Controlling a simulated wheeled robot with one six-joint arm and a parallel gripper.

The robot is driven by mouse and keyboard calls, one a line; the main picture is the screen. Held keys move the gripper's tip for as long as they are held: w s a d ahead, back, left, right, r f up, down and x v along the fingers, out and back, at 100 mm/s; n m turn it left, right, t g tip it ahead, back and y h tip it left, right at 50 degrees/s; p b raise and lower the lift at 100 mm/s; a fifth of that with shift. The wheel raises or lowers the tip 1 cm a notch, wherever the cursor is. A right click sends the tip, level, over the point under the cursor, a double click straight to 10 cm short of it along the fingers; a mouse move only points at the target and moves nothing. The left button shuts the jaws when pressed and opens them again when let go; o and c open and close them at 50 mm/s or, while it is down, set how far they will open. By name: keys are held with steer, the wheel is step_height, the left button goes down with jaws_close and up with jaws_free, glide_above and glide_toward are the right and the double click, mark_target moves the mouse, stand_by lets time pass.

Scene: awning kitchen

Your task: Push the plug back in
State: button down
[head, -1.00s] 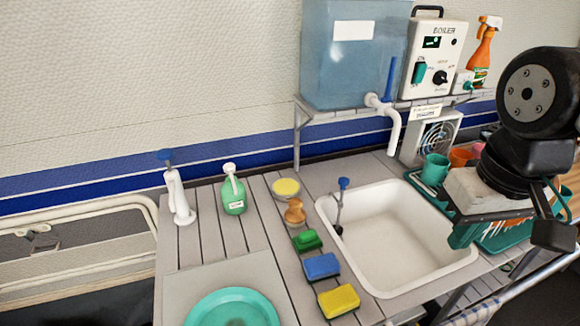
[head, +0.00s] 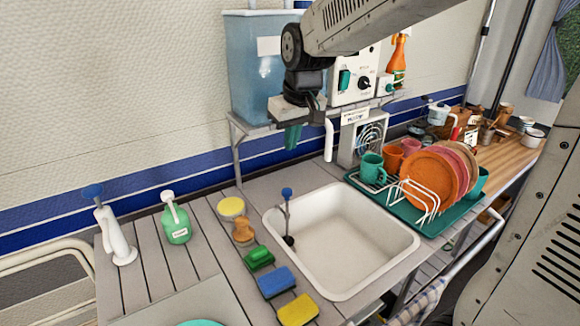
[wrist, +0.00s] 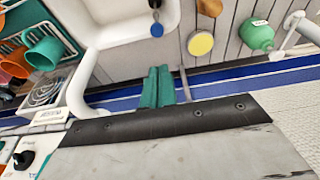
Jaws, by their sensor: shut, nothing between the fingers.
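My gripper (head: 292,137) has teal fingers pressed together with nothing between them. It hangs below the shelf edge, in front of the blue water tank (head: 255,80) and left of the white spout (head: 328,140). In the wrist view the shut fingers (wrist: 157,86) point toward the counter, above the blue wall stripe. A small white box (head: 385,84) with a green part sits right of the boiler (head: 345,92) on the shelf. It may be the socket; I cannot tell a plug or how far it is in. My arm hides the boiler's top.
A dish rack (head: 420,195) with plates stands right. A fan heater (head: 360,138) is under the shelf. Sponges and a green bottle (head: 176,222) are left. An orange spray bottle (head: 397,60) stands behind the box.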

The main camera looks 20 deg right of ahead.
glide_toward(288, 192)
steer(key=x, duration=0.3)
steer(key=w+x, duration=0.1)
steer(key=x, duration=0.1)
steer(key=shift+w+a+f, duration=0.15)
steer(key=shift+w, duration=0.1)
steer(key=shift+f, duration=0.65)
step_height(288, 192, down, 4)
steer(key=shift+s+f, duration=0.15)
